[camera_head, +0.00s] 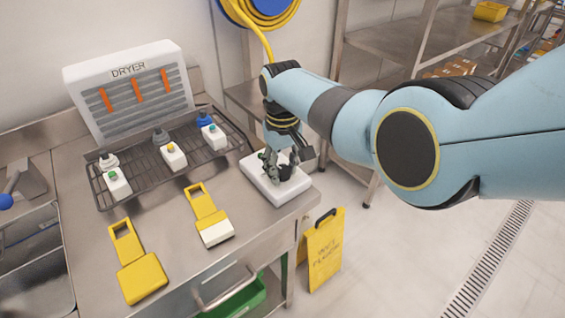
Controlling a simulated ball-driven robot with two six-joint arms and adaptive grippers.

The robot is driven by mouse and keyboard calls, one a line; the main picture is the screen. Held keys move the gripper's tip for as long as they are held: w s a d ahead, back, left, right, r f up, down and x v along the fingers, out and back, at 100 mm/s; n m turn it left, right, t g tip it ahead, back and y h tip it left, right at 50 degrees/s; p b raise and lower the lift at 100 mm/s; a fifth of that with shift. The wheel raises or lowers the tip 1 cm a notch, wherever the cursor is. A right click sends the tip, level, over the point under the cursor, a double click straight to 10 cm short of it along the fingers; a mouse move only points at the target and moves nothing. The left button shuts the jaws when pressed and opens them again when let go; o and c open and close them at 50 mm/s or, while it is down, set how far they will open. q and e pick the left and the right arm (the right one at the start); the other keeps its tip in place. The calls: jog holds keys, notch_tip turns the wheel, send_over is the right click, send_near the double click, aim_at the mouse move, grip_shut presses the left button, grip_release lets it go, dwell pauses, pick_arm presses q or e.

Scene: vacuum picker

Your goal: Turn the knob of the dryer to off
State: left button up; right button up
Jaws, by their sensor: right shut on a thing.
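The dryer (150,118) is a white unit marked DRYER, with grey slats and orange strips, at the back left of the steel counter. A white control box (256,176) lies flat near the counter's right end. My right gripper (277,170) points down over this box and is shut on the knob on its top. The fingers hide the knob, so its setting cannot be read. My left gripper is out of view.
A sink (35,260) is at left; a yellow floor sign (323,255) stands right of the counter.

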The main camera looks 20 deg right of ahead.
aim_at(283, 169)
jog(key=shift+n+p, duration=0.5)
jog(key=shift+n, duration=1.7)
jog(key=o, duration=1.1)
jog(key=shift+o, duration=0.2)
notch_tip(283, 169, up, 12)
